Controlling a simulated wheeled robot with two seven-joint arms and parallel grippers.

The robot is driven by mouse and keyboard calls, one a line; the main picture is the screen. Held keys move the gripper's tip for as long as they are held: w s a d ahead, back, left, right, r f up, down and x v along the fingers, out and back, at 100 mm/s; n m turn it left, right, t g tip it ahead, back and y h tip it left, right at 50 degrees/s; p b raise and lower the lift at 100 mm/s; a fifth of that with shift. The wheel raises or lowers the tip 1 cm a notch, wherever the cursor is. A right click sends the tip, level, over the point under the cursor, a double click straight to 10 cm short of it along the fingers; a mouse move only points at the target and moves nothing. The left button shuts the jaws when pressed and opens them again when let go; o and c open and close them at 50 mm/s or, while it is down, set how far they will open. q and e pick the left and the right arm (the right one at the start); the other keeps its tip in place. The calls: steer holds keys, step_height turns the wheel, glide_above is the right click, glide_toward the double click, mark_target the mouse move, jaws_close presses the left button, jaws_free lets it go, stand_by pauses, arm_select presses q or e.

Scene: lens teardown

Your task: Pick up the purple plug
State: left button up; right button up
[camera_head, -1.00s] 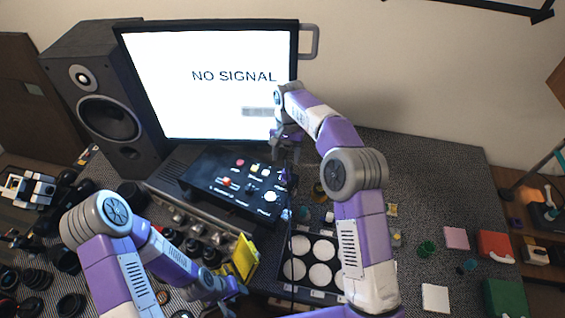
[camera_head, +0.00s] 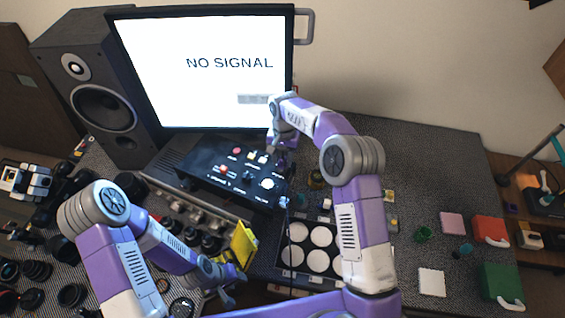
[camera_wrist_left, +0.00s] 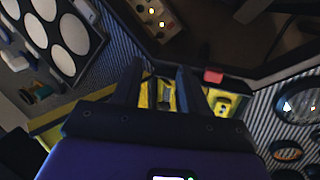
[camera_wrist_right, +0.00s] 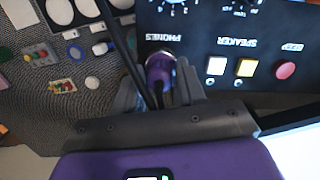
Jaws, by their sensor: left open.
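The purple plug (camera_wrist_right: 159,72) sits in the socket labelled PHONES on the black control panel (camera_wrist_right: 215,25), as the right wrist view shows. A dark cable runs close beside it. My right gripper (camera_wrist_right: 158,92) is open, with one finger on each side of the plug. In the head view my right gripper (camera_head: 284,168) is at the panel's right end, and the plug is mostly hidden there. My left gripper (camera_head: 236,276) is open and low by the yellow object (camera_head: 243,245). It also shows in the left wrist view (camera_wrist_left: 160,80), where yellow parts appear beyond its fingers.
A monitor (camera_head: 205,70) and a speaker (camera_head: 98,95) stand behind the panel. A black tray with white discs (camera_head: 319,236) lies right of the left gripper. Lenses crowd the left side. Coloured pads and boxes (camera_head: 500,280) lie at the right.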

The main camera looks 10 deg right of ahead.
jaws_close()
